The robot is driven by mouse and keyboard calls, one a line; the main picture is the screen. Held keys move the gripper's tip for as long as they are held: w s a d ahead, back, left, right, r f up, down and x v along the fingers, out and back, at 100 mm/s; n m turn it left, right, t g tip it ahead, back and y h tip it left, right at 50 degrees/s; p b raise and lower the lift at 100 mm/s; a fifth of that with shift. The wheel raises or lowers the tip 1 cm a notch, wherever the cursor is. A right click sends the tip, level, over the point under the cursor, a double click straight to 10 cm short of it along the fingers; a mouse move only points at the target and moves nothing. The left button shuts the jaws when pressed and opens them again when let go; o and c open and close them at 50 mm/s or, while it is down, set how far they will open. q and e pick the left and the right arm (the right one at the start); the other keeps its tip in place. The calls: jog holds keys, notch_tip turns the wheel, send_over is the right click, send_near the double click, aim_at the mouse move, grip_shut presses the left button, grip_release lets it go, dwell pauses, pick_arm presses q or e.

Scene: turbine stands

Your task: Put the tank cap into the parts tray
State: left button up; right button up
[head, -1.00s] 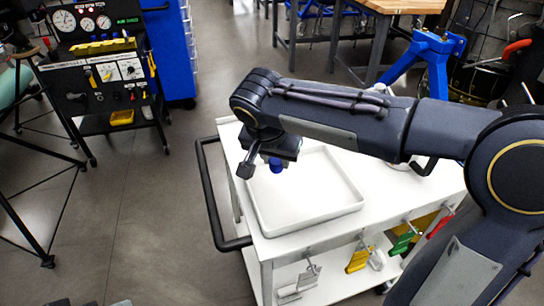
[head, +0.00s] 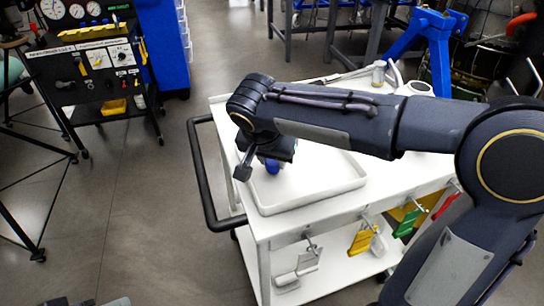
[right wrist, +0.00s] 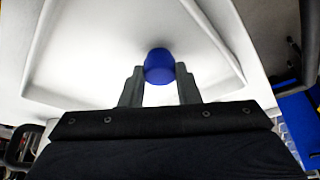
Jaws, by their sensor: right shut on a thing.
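The blue tank cap (head: 272,167) is between the fingers of my right gripper (head: 257,166), which is shut on it. In the right wrist view the cap (right wrist: 159,66) shows at the fingertips, with the gripper (right wrist: 158,72) seen from behind. The white parts tray (head: 312,199) lies on top of the white cart, and the cap is over its left part. In the right wrist view the tray (right wrist: 222,40) fills the background. I cannot tell whether the cap touches the tray floor. My right forearm hides part of the tray.
The white cart (head: 262,232) has a black push handle (head: 205,185) at its left. Colored parts hang at its front side. Small items (head: 380,72) stand on its back right. A tool stand (head: 98,75) stands at the far left.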

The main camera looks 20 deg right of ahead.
jog(key=shift+f+b, duration=0.35)
dwell(0.3)
jog(key=o, duration=1)
jog(key=shift+o, duration=0.9)
jog(key=shift+r, duration=0.1)
jog(key=p+v, duration=0.4)
jog(key=v, duration=0.3)
jog(key=shift+p, duration=0.3)
